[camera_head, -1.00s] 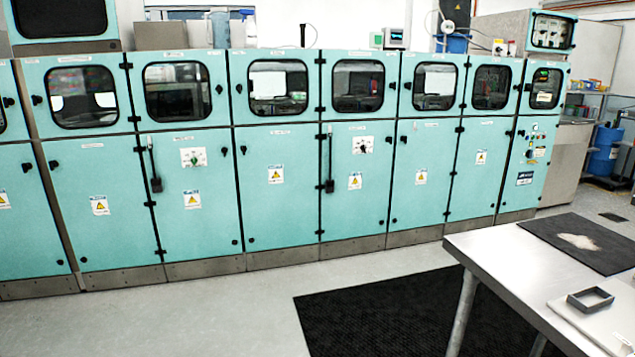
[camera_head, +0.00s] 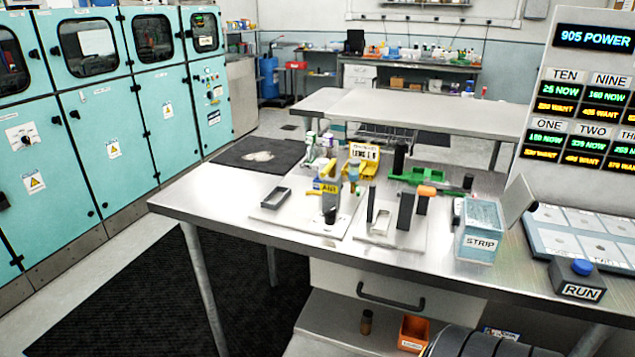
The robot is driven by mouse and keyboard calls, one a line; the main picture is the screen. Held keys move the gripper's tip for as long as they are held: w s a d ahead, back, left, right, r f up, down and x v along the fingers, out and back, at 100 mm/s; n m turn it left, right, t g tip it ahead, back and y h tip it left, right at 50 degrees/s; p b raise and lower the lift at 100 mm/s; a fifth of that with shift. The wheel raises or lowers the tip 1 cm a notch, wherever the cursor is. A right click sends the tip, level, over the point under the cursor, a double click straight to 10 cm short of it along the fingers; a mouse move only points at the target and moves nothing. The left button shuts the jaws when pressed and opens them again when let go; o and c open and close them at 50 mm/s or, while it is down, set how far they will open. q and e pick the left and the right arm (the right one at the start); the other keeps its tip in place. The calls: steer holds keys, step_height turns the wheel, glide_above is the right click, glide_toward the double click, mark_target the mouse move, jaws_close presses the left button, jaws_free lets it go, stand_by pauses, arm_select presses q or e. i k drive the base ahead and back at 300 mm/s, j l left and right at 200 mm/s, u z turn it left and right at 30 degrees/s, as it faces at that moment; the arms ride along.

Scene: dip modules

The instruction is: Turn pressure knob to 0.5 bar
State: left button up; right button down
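A small upright device with a label that seems to read AIR (camera_head: 329,188) stands on a light plate on the steel table, near the middle of the view. A dark knob-like part (camera_head: 330,215) shows low at its front. I cannot tell whether this is the pressure knob, and no bar reading is legible. A white panel with a dark knob (camera_head: 22,136) is also on a teal cabinet door at the far left; its markings are too small to read.
A display board (camera_head: 590,100) stands right. Floor on the left is open, with a black mat (camera_head: 130,300).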

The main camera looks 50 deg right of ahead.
mark_target(329, 216)
steer(key=z, duration=1.65)
